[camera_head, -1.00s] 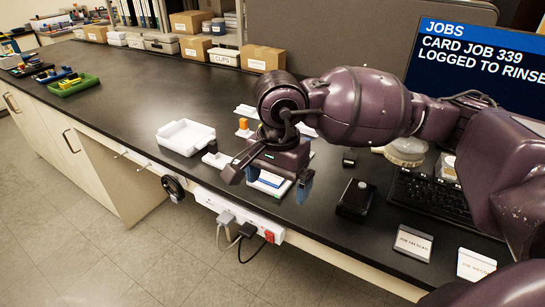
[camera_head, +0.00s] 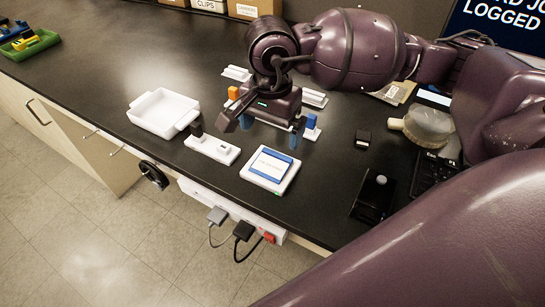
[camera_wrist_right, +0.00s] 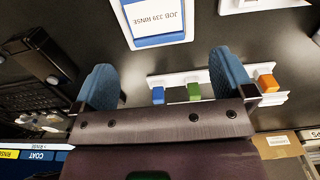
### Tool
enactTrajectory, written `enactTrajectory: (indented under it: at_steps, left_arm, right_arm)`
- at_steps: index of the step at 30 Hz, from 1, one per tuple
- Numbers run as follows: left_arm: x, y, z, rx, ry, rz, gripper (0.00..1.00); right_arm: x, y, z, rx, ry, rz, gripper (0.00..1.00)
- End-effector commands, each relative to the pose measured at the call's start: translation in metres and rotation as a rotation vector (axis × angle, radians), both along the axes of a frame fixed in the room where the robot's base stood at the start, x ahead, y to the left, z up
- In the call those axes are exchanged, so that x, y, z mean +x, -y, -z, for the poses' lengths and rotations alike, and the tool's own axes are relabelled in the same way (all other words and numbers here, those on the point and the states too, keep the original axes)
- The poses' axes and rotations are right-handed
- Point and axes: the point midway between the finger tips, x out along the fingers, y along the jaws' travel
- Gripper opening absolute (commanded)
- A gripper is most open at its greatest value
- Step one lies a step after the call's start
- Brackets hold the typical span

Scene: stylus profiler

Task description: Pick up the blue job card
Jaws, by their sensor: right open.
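The blue job card (camera_head: 269,165) has a white label and lies flat on a white holder (camera_head: 285,184) near the bench's front edge. In the right wrist view the card (camera_wrist_right: 157,15) shows at the top, its label reading JOB 339 RINSE upside down. My right gripper (camera_head: 262,130) is open and empty, above the bench and just behind the card in the head view. In the right wrist view its two blue fingertips (camera_wrist_right: 165,80) are wide apart, with the card beyond them. My left gripper is not in view.
A white tray (camera_head: 163,111) and a white block with a black part (camera_head: 212,149) lie left of the card. An orange block (camera_head: 233,93) and a blue block (camera_head: 311,121) stand behind. A black device (camera_head: 374,196) and a keyboard (camera_head: 432,176) are at right.

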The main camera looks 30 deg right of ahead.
Motion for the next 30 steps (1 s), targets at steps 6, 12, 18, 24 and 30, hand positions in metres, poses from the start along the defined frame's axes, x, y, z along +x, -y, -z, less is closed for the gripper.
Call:
enactTrajectory:
  at_steps: [6, 12, 18, 24, 30]
  left_arm:
    - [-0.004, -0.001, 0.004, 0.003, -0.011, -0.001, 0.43]
    - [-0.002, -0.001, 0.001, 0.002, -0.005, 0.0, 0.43]
    - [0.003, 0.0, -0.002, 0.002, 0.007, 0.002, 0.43]
    - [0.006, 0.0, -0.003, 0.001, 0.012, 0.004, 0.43]
    - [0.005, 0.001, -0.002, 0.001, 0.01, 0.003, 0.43]
  right_arm:
    - [0.0, 0.0, 0.024, -0.001, -0.001, 0.0, 1.0]
    - [-0.002, 0.001, 0.037, 0.0, -0.002, 0.001, 1.0]
    - [-0.006, 0.001, 0.064, 0.0, -0.001, 0.001, 1.0]
    - [-0.005, 0.001, 0.078, 0.0, 0.0, 0.0, 1.0]
    - [-0.005, 0.002, 0.078, 0.0, 0.0, 0.0, 1.0]
